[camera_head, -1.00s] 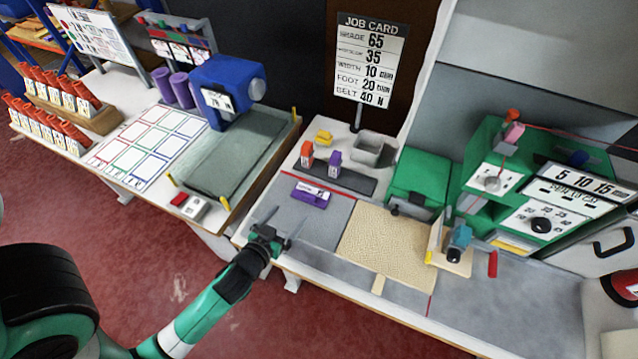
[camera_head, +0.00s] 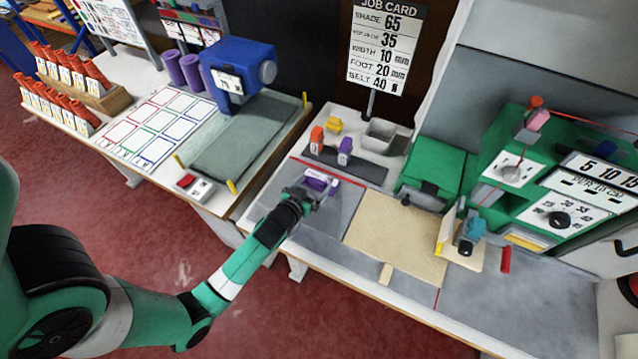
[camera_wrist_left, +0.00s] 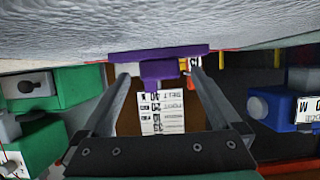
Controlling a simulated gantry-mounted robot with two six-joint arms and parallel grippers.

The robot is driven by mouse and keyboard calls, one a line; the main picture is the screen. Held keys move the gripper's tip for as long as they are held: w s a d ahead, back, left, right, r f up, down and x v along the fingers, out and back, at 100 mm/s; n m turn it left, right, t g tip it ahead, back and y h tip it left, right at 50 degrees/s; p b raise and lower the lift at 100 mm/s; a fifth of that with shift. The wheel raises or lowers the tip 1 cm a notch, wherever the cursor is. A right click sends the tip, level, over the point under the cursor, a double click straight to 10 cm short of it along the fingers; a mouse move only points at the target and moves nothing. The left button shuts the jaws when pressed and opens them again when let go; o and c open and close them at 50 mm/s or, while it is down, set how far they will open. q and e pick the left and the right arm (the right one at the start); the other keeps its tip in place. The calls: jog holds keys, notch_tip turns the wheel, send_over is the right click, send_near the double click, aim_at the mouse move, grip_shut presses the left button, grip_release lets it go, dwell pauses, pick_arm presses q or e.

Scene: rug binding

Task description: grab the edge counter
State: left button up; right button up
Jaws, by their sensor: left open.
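A purple device with a white label, which looks like the edge counter (camera_head: 321,180), lies on the grey worktop left of the tan rug piece. Its label is too small to read. My left gripper (camera_head: 312,191) is at the device's near side and hides part of it. In the left wrist view the purple device (camera_wrist_left: 158,55) shows just beyond and between the two spread fingers (camera_wrist_left: 160,74). The gripper is open and not closed on it. Whether a finger touches it I cannot tell. My right gripper is not in view.
A dark rack (camera_head: 350,167) with an orange and a purple block stands just behind. The tan rug piece (camera_head: 395,238) lies to the right, with a green machine (camera_head: 432,172) behind it. A job card (camera_head: 385,48) stands at the back. The front grey worktop is mostly clear.

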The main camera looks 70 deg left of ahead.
pick_arm(q)
grip_shut()
dwell(0.5)
jog(key=shift+r+p, duration=0.3)
jog(key=r, duration=0.1)
jog(key=r+p, duration=0.2)
jog(key=shift+s+d+r, duration=0.1)
jog(key=shift+d+r, duration=0.25)
jog(key=shift+r, duration=0.05)
jog(key=s+d+r+p, duration=0.5)
jog(key=d+r+p, duration=0.2)
jog(key=d, duration=0.5)
jog(key=shift+r+p, duration=0.4)
jog(key=shift+r, duration=0.4)
